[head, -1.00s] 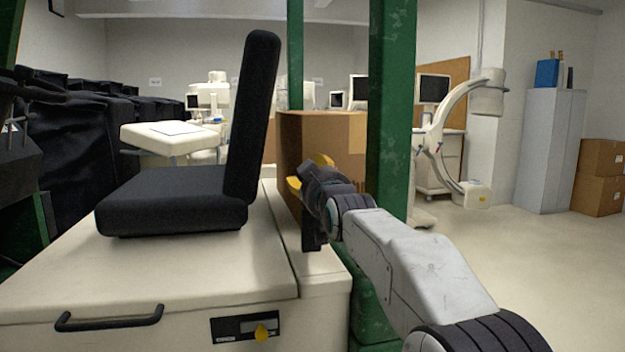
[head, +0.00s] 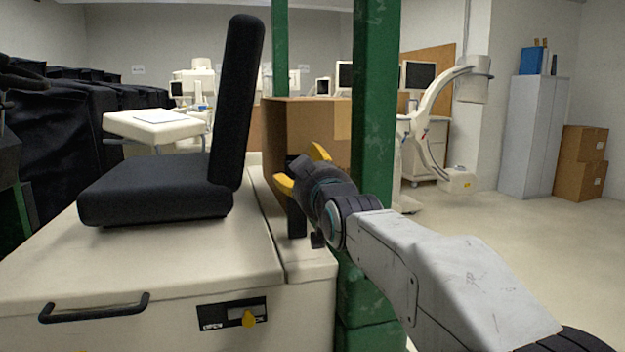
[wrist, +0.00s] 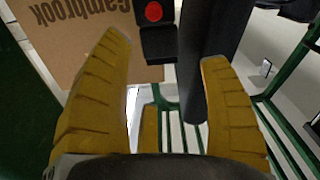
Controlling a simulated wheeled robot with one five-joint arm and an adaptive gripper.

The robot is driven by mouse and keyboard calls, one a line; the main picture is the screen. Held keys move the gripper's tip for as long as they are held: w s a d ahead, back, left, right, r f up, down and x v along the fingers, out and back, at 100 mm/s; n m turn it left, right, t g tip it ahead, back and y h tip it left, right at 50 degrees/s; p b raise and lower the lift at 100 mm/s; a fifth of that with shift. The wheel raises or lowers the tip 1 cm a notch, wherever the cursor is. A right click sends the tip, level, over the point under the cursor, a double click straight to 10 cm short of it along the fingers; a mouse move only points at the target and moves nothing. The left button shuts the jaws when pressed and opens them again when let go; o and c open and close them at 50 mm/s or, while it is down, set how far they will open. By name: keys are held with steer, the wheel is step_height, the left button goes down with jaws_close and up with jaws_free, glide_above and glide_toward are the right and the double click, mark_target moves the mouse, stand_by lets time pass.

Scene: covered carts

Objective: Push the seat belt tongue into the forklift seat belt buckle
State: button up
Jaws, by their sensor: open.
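My gripper (head: 301,168) is open, with its yellow fingers spread, just right of the black seat's backrest (head: 240,110). The wrist view shows the two fingers (wrist: 164,55) apart with nothing held between them. A black buckle (wrist: 158,45) with a round red button is at the top of the wrist view, beyond and between the fingertips, apart from them. In the head view a black upright piece (head: 296,220) stands on the cart beside the seat, below my gripper; I cannot tell whether it is the buckle. I cannot make out the belt tongue.
A cardboard box (head: 290,130) stands behind my gripper; its printed side shows in the wrist view (wrist: 95,50). A green post (head: 372,110) rises close to my arm. The cream cart top (head: 150,260) is clear before the seat. Open floor (head: 500,240) lies right.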

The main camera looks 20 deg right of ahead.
steer(key=shift+s+r, duration=0.15)
steer(key=shift+s, duration=2.6)
